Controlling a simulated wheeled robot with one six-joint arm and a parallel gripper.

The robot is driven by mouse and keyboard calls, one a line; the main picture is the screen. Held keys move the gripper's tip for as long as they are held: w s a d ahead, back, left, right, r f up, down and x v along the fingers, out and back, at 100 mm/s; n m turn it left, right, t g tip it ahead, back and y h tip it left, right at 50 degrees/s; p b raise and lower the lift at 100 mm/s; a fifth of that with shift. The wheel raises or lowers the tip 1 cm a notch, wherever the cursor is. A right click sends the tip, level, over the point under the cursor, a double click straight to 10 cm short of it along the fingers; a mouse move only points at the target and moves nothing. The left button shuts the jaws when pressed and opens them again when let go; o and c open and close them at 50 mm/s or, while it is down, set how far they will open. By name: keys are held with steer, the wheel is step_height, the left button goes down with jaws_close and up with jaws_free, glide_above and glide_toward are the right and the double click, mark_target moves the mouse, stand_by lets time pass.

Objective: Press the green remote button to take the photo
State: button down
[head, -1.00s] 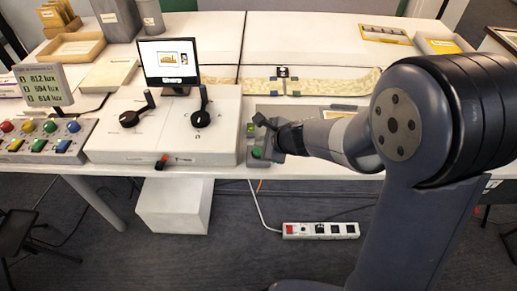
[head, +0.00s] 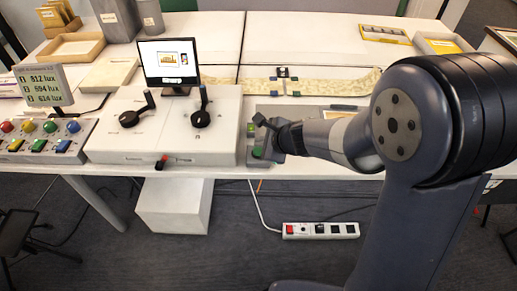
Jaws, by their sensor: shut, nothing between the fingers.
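The green remote button (head: 257,152) sits on a small grey remote box at the table's front edge, right of the white control console. A small lit green display (head: 251,128) shows at the back of the same box. My gripper (head: 262,124) is shut and empty over the right side of the remote, just above and behind the button. The gap between fingertips and button is hard to judge. My gripper hides part of the remote. The monitor (head: 168,61) shows a small picture with a yellow shape.
The white console (head: 163,130) with two black levers (head: 201,115) stands close left of the remote. A panel of coloured buttons (head: 45,137) and a lux display (head: 43,85) are farther left. A long patterned strip (head: 330,84) lies behind my arm. A power strip (head: 320,230) lies on the floor.

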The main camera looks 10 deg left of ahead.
steer(key=shift+f+b, duration=0.45)
steer(key=shift+b, duration=0.1)
steer(key=shift+f+b, duration=0.5)
steer(key=shift+b, duration=0.05)
stand_by(0.7)
stand_by(0.4)
steer(key=shift+r+p, duration=0.85)
steer(key=shift+r, duration=0.1)
step_height(320, 180, up, 5)
steer(key=p, duration=0.4)
steer(key=shift+r+p, duration=0.1)
steer(key=shift+p, duration=0.25)
